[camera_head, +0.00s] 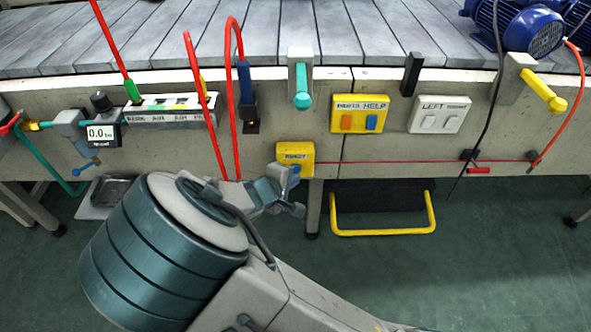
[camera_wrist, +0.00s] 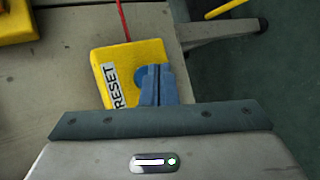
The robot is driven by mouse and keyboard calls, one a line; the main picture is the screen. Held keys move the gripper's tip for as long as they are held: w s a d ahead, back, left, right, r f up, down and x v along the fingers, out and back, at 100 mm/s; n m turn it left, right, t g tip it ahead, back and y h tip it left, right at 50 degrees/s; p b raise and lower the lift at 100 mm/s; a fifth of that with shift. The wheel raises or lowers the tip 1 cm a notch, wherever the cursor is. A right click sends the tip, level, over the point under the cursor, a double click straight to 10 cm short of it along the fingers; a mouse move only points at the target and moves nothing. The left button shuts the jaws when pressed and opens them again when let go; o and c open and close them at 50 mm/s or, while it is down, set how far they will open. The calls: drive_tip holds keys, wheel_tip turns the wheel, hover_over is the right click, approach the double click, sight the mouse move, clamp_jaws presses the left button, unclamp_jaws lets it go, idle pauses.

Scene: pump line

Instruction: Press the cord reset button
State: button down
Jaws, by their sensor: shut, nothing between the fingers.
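The cord reset box is a small yellow box (camera_head: 296,153) on the front face of the bench, with a label that reads RESET in the wrist view (camera_wrist: 112,68). Its round blue button (camera_wrist: 141,75) shows in the wrist view, partly hidden behind my fingers. My gripper (camera_head: 297,182) is shut and empty, right in front of the box's lower right part. In the wrist view the shut fingers (camera_wrist: 153,85) overlap the button's right side. I cannot tell whether the fingertips touch the button.
A red cord (camera_head: 400,161) runs right from the box along the bench front. A yellow help box (camera_head: 359,114) and a white switch box (camera_head: 440,115) sit above it. Red hoses (camera_head: 206,110) hang close to the left. A yellow-railed step (camera_head: 384,231) stands below.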

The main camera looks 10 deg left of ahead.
drive_tip(key=shift+w, duration=0.1)
drive_tip(key=shift+w+a, duration=0.1)
drive_tip(key=shift+w, duration=0.15)
drive_tip(key=shift+w+a+b, duration=0.1)
drive_tip(key=shift+w+b, duration=0.25)
drive_tip(key=shift+w, duration=0.1)
idle(0.6)
drive_tip(key=shift+s, duration=0.15)
drive_tip(key=shift+s+d+b, duration=0.2)
drive_tip(key=shift+s+b, duration=0.1)
drive_tip(key=shift+s, duration=0.4)
drive_tip(key=shift+s, duration=0.1)
drive_tip(key=s, duration=0.2)
drive_tip(key=s+d+b, duration=0.1)
drive_tip(key=s, duration=0.1)
drive_tip(key=shift+s+d, duration=0.1)
drive_tip(key=shift+s, duration=0.25)
idle(0.6)
